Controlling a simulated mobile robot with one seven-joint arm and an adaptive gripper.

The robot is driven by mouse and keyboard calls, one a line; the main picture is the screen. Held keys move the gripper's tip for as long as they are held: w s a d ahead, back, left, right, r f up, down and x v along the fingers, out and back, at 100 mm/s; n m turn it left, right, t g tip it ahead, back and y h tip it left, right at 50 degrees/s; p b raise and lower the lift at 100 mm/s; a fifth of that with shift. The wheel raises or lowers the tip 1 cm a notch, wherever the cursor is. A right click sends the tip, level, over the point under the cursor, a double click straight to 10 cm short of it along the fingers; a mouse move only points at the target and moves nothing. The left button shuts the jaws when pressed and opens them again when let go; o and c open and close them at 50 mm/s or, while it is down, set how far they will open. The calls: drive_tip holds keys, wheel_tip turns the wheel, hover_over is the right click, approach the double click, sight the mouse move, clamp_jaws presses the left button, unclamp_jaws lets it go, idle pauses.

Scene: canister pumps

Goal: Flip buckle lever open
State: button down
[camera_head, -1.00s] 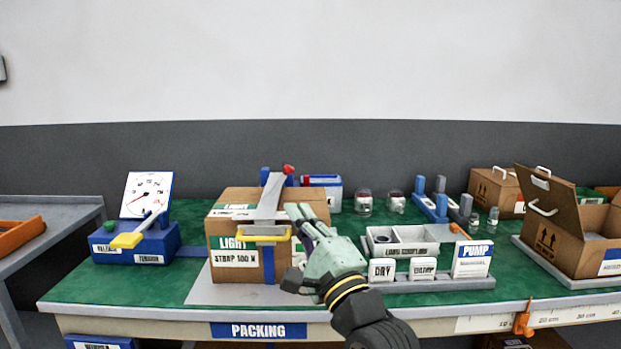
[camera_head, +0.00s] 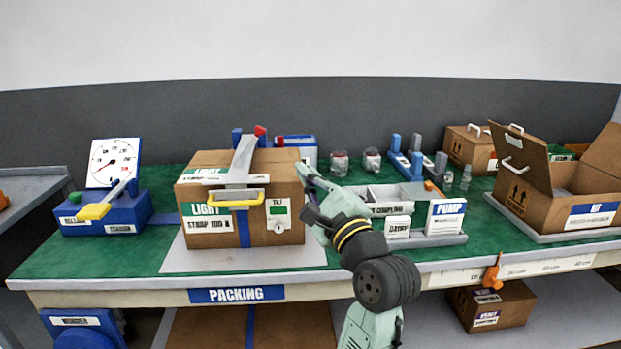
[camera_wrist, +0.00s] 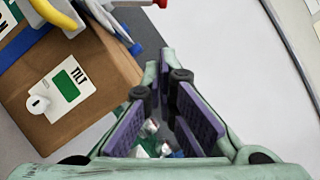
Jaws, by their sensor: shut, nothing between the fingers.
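A closed cardboard box (camera_head: 215,236) marked LIGHT stands on a grey plate (camera_head: 190,261). A blue strap (camera_head: 244,231) runs down its front. A grey buckle lever (camera_head: 243,160) with a red tip (camera_head: 260,131) slopes upward over the box top, above a yellow bar (camera_head: 235,200) at the front upper edge. My gripper (camera_head: 302,170) is at the box's right side, right of the lever and apart from it. In the wrist view my fingers (camera_wrist: 165,65) are shut and empty, beside the box's TILT label (camera_wrist: 68,85). The yellow bar shows at the upper left there (camera_wrist: 58,14).
A blue tension gauge unit (camera_head: 125,210) with a yellow lever stands left of the box. A grey tray (camera_head: 440,240) with white PUMP and DRY boxes lies to the right. An open carton (camera_head: 540,220) stands farther right. The green bench top in front of the gauge (camera_head: 100,252) is clear.

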sight(250, 145)
drive_tip(key=p+x, duration=0.1)
drive_tip(key=x, duration=0.5)
drive_tip(key=shift+w+a+r+p, duration=0.25)
drive_tip(key=shift+a+r+p, duration=0.1)
drive_tip(key=shift+a+r, duration=0.5)
drive_tip(key=shift+w+a+r, duration=0.2)
drive_tip(key=shift+a, duration=0.4)
drive_tip(key=shift+w+r+p, duration=0.1)
drive_tip(key=shift+r+p, duration=0.05)
drive_tip(key=shift+p, duration=0.25)
drive_tip(key=shift+a+r+n, duration=0.1)
drive_tip(key=shift+r+n, duration=0.1)
drive_tip(key=shift+n, duration=0.2)
drive_tip(key=shift+g+p, duration=0.3)
drive_tip(key=shift+p, duration=0.1)
